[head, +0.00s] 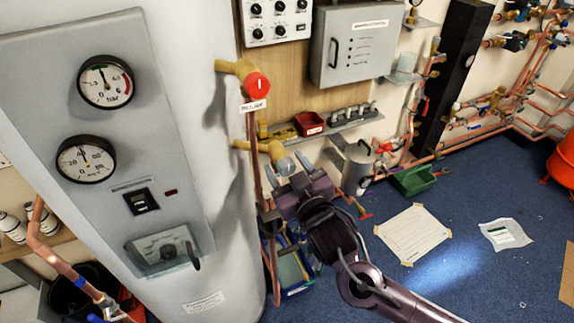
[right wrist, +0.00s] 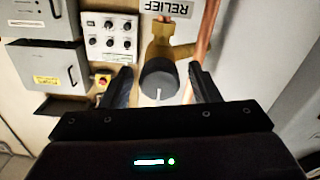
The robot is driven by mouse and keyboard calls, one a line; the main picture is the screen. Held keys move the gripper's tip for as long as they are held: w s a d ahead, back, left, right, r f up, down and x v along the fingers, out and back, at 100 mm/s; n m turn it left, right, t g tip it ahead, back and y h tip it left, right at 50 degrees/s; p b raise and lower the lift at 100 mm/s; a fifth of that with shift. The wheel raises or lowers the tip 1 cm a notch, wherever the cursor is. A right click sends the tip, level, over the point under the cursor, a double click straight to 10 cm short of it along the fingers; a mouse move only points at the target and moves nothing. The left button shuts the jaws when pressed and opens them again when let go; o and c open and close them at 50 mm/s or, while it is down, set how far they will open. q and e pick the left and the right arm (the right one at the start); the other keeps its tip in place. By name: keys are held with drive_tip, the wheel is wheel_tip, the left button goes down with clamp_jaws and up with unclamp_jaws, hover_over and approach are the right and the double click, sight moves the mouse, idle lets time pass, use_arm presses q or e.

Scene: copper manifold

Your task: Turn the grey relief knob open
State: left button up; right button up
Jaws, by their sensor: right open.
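The grey relief knob (head: 287,166) is on the lower brass valve on the side of the white tank. In the right wrist view it is a dark grey round knob (right wrist: 158,80) with a white pointer line, under an upside-down RELIEF label (right wrist: 167,8). My right gripper (head: 287,168) is open at the knob. In the right wrist view its two dark fingers (right wrist: 160,86) stand on either side of the knob, with a visible gap on both sides. My left gripper is out of view.
A red knob (head: 257,84) on the upper brass valve is above. A copper pipe (head: 253,150) runs down beside the valves. A grey cabinet (head: 354,45) and a shelf with a red bin (head: 309,123) are behind. A green bin (head: 413,180) is on the blue floor.

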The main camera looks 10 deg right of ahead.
drive_tip(key=c, duration=1)
drive_tip(key=shift+m, duration=0.4)
drive_tip(key=m+p, duration=0.1)
drive_tip(key=m, duration=0.4)
drive_tip(key=m+p, duration=0.1)
drive_tip(key=m, duration=0.5)
drive_tip(key=shift+d, duration=0.1)
drive_tip(key=o, duration=1)
